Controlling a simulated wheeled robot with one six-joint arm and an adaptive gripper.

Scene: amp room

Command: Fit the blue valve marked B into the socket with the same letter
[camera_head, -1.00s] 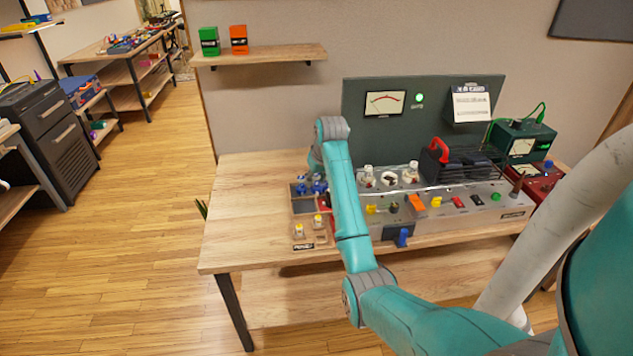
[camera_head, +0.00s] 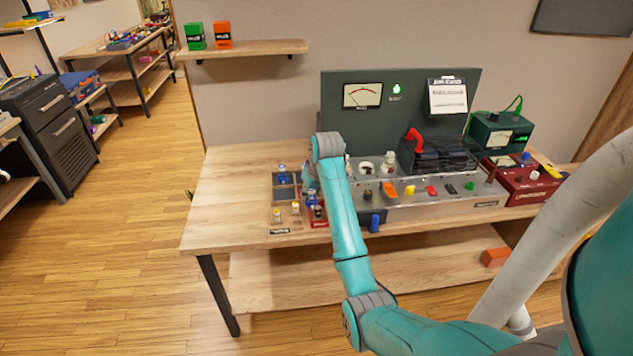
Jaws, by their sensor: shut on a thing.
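A blue valve (camera_head: 312,201) shows just left of my arm, and my gripper (camera_head: 309,180), mostly hidden behind the arm, appears shut on it. Another blue valve (camera_head: 282,176) stands in the grey compartment tray (camera_head: 286,194) to the left. No letter on either valve is readable. The grey amp chassis (camera_head: 430,193) stands right of my gripper. On its top, a white ring-like socket (camera_head: 366,168) sits beside a white-based fitting (camera_head: 389,164). Their letters are too small to read, and my arm partly hides the chassis's left end.
Two yellow-topped parts (camera_head: 277,215) stand in a holder at the table's front left. A black transformer with a red handle (camera_head: 437,157) rises from the chassis. A green meter box (camera_head: 497,133) and red unit (camera_head: 522,183) stand right. The table's left part (camera_head: 225,190) is clear.

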